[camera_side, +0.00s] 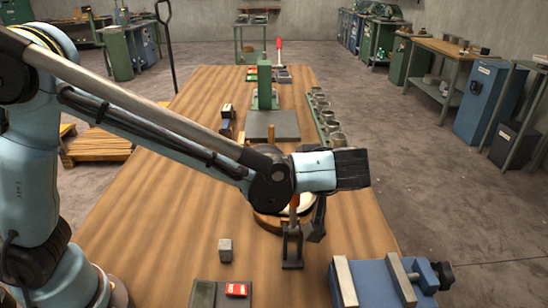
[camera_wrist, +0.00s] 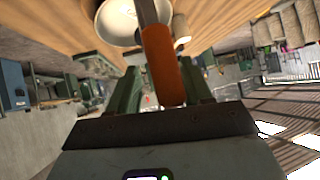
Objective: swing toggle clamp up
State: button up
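The toggle clamp has an orange-red handle (camera_side: 294,203) and a grey metal base (camera_side: 292,254) at the front edge of the bowl stand. My gripper (camera_side: 308,222) points down at the handle in the side view. In the wrist view the orange handle (camera_wrist: 161,65) lies between the two green fingers of my gripper (camera_wrist: 162,72), with its metal lever running toward the top. The fingers are apart around the handle; I cannot tell whether both press on it. The cream bowl (camera_wrist: 112,20) shows behind the lever. In the side view it is mostly hidden by my arm.
A round wooden stand (camera_side: 266,222) bears the bowl. A grey cube (camera_side: 225,250) and a plate with a red switch (camera_side: 236,290) lie front left. A blue vise (camera_side: 378,284) stands front right. Several cups (camera_side: 328,122) line the right edge. The table's left middle is clear.

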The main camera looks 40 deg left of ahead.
jog(key=w+a+f+g+h, duration=0.3)
jog(key=f+g+h, duration=0.1)
jog(key=h, duration=0.1)
jog(key=w+v, duration=0.1)
jog(key=v, duration=1.1)
jog(key=s+a+f+m+t+h, duration=0.25)
jog(key=s+a+f+m, duration=0.2)
jog(key=s+a, duration=0.25)
jog(key=s+a+f+m+t+h, duration=0.2)
jog(key=s+a+f+m+t, duration=0.15)
jog(key=s+a+m, duration=0.3)
jog(key=w+a+r+n+g, duration=0.2)
jog(key=w+a+n, duration=0.1)
jog(key=w+a, duration=0.2)
jog(key=w+a+r+n+g, duration=0.2)
jog(key=w+a, duration=0.3)
jog(key=w, duration=0.5)
jog(key=shift+w+r+n+g, duration=0.25)
jog(key=shift+n+g, duration=0.05)
jog(key=shift+n, duration=0.4)
jog(key=shift+a, duration=0.15)
dwell(0.6)
